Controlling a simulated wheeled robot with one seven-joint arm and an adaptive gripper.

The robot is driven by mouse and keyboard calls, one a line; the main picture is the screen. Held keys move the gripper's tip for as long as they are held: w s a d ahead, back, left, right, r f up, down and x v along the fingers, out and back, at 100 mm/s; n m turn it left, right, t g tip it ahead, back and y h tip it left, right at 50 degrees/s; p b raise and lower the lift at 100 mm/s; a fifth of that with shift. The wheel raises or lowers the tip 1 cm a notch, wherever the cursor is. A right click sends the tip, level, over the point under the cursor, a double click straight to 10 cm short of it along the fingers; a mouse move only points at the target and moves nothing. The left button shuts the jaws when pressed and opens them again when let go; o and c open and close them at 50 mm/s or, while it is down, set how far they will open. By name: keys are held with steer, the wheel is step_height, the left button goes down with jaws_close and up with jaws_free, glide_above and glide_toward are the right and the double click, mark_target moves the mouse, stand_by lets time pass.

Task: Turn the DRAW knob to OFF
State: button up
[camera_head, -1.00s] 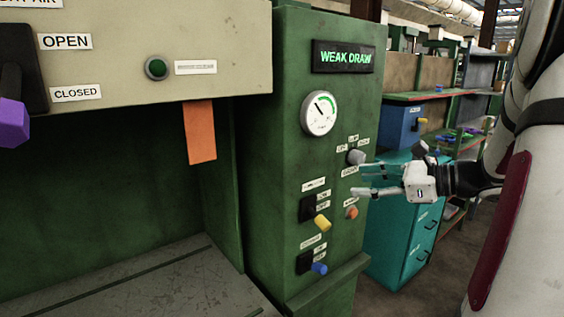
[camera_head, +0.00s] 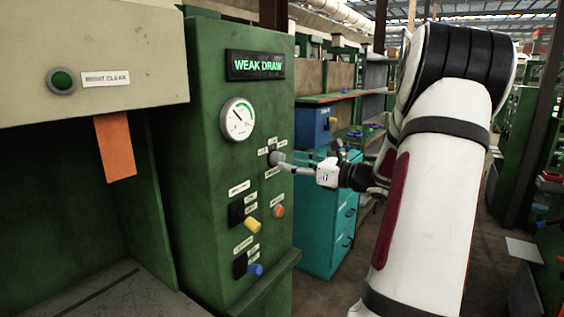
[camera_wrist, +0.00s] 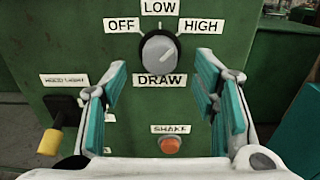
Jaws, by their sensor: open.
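The DRAW knob (camera_wrist: 160,53) is a grey round knob on the green panel, with OFF at its upper left, LOW above and HIGH at its upper right. Its mark seems to point roughly up toward LOW, but I cannot read it surely. In the head view the knob (camera_head: 276,158) is at the panel's right side. My gripper (camera_wrist: 161,78) is open, its teal-padded fingers to the left and right of the knob in the wrist view. In the head view my gripper (camera_head: 290,167) is right at the knob; I cannot tell whether it touches. The display (camera_head: 257,65) reads WEAK DRAW.
Below the knob are the orange SHAKE button (camera_wrist: 171,145) and a yellow-ended lever (camera_wrist: 50,141). A blue-ended lever (camera_head: 255,269) sits lower on the panel. A dial gauge (camera_head: 237,119) is above left. A teal cabinet (camera_head: 318,240) stands behind, to the right.

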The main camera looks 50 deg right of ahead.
mark_target(282, 161)
steer(key=shift+w+a, duration=0.15)
steer(key=shift+w, duration=1.95)
steer(key=c, duration=1.2)
